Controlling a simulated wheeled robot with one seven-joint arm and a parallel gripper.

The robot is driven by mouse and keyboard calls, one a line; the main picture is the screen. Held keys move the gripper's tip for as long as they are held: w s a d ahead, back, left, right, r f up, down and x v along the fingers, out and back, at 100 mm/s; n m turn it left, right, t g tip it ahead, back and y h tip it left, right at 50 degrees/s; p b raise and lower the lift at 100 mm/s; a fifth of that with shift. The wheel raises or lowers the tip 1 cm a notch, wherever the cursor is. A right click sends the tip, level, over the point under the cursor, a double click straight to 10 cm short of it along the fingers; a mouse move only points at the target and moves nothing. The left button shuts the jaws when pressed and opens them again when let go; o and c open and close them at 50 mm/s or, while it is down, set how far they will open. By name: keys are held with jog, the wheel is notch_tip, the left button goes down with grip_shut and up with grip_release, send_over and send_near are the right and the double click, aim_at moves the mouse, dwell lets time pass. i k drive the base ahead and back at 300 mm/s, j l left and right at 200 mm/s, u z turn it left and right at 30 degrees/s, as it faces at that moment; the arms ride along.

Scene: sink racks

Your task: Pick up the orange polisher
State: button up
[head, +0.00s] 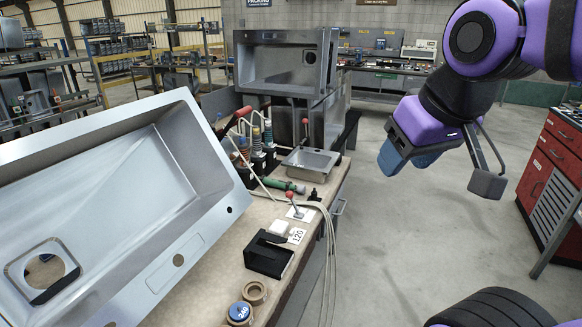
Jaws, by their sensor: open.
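I cannot make out a clearly orange polisher in the head view. A slim green hand tool (284,185) lies on the workbench beside a small metal tray, with a hose or cord near it; whether it is a polisher I cannot tell. My gripper (446,170) hangs at the right, over the open floor and apart from the bench. Its two fingers are spread wide with nothing between them.
A large steel sink (205,240) leans across the left of the workbench (215,308). Another sink (285,62) stands behind. A black holder (268,255), tape rolls (254,292) and red-handled clamps (243,112) crowd the bench. A red cabinet (548,160) stands right; the floor between is clear.

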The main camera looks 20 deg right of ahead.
aim_at(241, 167)
jog(key=i+l, duration=0.25)
jog(key=i+l+u, duration=0.1)
jog(key=i+l, duration=0.2)
jog(key=l, duration=0.15)
jog(key=i+l+u, duration=0.1)
jog(key=i+l, duration=0.15)
jog(key=l, duration=0.15)
jog(key=i+l, duration=0.25)
jog(key=l, duration=0.15)
jog(key=i+l+u, duration=0.1)
jog(key=l, duration=0.3)
jog(key=i+l, duration=0.35)
jog(key=l+u, duration=0.05)
